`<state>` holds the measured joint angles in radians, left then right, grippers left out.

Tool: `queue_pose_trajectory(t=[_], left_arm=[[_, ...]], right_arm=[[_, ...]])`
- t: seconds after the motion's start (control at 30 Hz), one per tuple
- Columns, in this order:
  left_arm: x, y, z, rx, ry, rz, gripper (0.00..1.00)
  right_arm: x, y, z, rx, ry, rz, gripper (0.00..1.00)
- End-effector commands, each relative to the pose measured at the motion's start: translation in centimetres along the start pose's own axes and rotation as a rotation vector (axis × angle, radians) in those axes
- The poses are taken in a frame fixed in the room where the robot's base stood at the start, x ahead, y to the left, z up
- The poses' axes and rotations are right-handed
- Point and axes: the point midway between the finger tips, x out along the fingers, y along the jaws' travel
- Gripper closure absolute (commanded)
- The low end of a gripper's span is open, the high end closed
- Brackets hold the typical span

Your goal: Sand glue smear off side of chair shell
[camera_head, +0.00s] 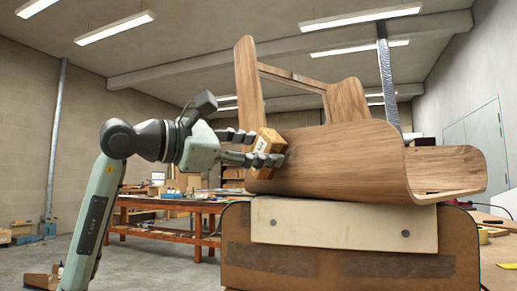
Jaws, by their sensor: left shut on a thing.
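A bent wooden chair shell (345,158) rests on a cream block on a brown stand, its curved side facing me. My left gripper (262,150) comes in from the left and is shut on a small tan sanding block (270,143) with a printed label. The block is at the left end of the shell's side and overlaps it in the picture; I cannot tell if they touch. A darker patch (264,173) shows on the shell just below the block; I cannot tell if it is glue. My right gripper is not in view.
The cream block (340,228) is fixed to the brown stand (350,268) by dark bolts. A grey perforated post (388,75) rises behind the shell. A red-brown workbench (165,235) stands behind on the left. A table (500,250) with items is at right. Open floor lies at lower left.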

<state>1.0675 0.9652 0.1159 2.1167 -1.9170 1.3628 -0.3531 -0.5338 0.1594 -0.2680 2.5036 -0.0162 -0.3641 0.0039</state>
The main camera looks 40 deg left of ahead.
Motion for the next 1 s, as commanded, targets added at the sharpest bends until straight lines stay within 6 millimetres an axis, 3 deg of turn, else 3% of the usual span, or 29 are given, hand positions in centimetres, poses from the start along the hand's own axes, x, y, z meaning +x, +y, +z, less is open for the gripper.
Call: queue_pose_trajectory(t=[0.83, 1.0], left_arm=[[1.6, 0.0, 0.0, 0.000, -0.001, 0.001, 0.82], [1.5, -0.8, 0.8, 0.003, -0.002, 0.000, 0.82]], right_arm=[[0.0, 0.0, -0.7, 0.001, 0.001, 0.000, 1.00], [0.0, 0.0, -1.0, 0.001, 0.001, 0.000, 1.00]])
